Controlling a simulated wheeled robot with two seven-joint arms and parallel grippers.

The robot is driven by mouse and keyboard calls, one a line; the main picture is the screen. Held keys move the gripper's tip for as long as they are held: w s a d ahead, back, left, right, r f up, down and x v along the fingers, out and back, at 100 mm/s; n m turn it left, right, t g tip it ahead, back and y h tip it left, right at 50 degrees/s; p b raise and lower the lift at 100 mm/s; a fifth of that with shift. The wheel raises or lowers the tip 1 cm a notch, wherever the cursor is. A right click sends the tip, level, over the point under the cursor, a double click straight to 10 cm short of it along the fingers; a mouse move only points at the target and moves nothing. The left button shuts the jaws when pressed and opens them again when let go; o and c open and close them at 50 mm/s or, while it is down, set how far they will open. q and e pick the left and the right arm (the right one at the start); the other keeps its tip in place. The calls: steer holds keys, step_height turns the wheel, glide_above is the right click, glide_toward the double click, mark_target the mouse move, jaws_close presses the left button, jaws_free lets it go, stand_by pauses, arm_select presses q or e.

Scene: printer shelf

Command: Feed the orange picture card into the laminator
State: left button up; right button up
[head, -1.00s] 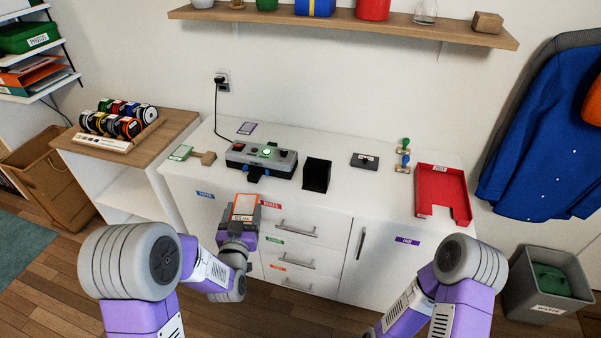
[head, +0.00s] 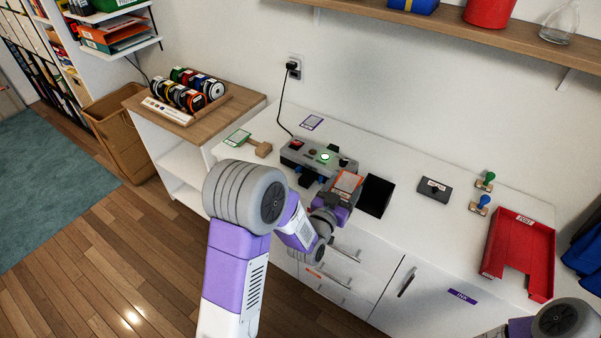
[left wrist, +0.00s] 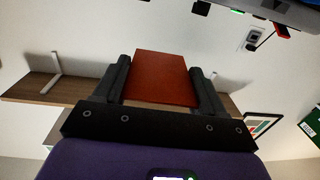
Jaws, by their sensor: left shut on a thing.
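The orange-edged picture card (head: 347,183) is held by my left gripper (head: 342,190), which is shut on it. In the left wrist view the card's orange-red face (left wrist: 160,78) lies between the two dark fingers. The grey laminator (head: 311,160) stands on the white counter, its round green light lit. In the head view the card and gripper are at the laminator's front right, overlapping its edge; I cannot tell whether they touch. The card is not in a slot that I can see. My right gripper is out of view; only part of that arm shows at bottom right.
A wooden-handled tool (head: 256,146) and green-edged card (head: 238,138) lie left of the laminator; a purple-edged card (head: 312,122) lies behind. A dark stamp pad (head: 434,190), stamps and a red tray (head: 520,253) are to the right.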

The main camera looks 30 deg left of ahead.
mark_target(302, 188)
arm_select(q)
steer(key=a+f+h, duration=0.1)
steer(key=a+f, duration=0.2)
steer(key=a, duration=0.5)
steer(key=a+f, duration=0.4)
steer(key=a, duration=0.5)
steer(key=shift+m, duration=0.4)
steer(key=shift+w+d+f+b, duration=0.15)
steer(key=shift+w+f+b, duration=0.8)
steer(key=shift+f+b, duration=0.15)
steer(key=shift+w+d+f+b, duration=0.15)
steer(key=shift+w+f+b, duration=0.8)
steer(key=shift+f+b, duration=0.1)
steer(key=shift+b, duration=0.3)
steer(key=shift+w+d+b, duration=0.15)
steer(key=shift+w+b, duration=0.55)
steer(key=shift+w, duration=0.4)
steer(key=o, duration=1)
steer(key=shift+c, duration=0.2)
